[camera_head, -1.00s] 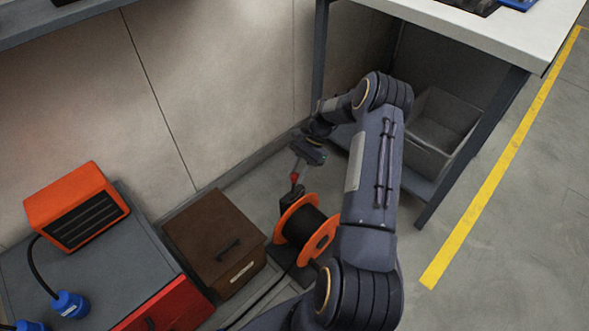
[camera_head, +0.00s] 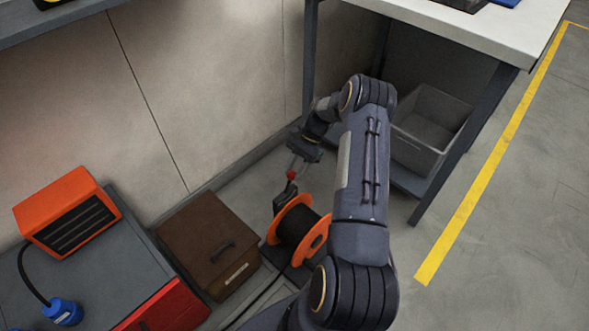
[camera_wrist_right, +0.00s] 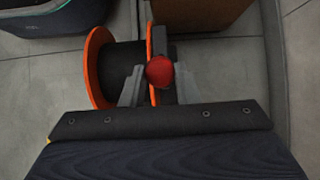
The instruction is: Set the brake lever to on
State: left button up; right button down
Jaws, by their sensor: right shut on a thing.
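The brake lever has a red knob (camera_head: 291,175) and stands at the back of an orange cable reel (camera_head: 299,229) with dark cable on it. My right gripper (camera_head: 293,170) reaches down from above and is shut on the red knob. In the right wrist view the red knob (camera_wrist_right: 160,71) sits between the two grey fingers of the right gripper (camera_wrist_right: 152,84), with the reel (camera_wrist_right: 105,65) just beyond. The lever's shaft below the knob is mostly hidden, and I see no on or off marking. My left gripper is not in view.
A brown box (camera_head: 207,243) stands close left of the reel. An orange heater (camera_head: 67,213) sits on a grey cabinet (camera_head: 90,275) with a red drawer. A workbench (camera_head: 455,36) with a grey bin (camera_head: 430,128) below it is behind and right of my arm. The wall is close behind.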

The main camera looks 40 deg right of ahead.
jog(key=c, duration=1.5)
grip_release()
jog(key=shift+s+d+f, duration=0.1)
jog(key=shift+d+f, duration=0.1)
jog(key=shift+d, duration=0.25)
jog(key=shift+o, duration=1.3)
jog(key=shift+f, duration=0.1)
jog(key=shift+o, duration=0.7)
jog(key=shift+a, duration=0.1)
jog(key=shift+r, duration=0.2)
jog(key=p+v, duration=0.2)
jog(key=v, duration=0.5)
jog(key=shift+r, duration=0.25)
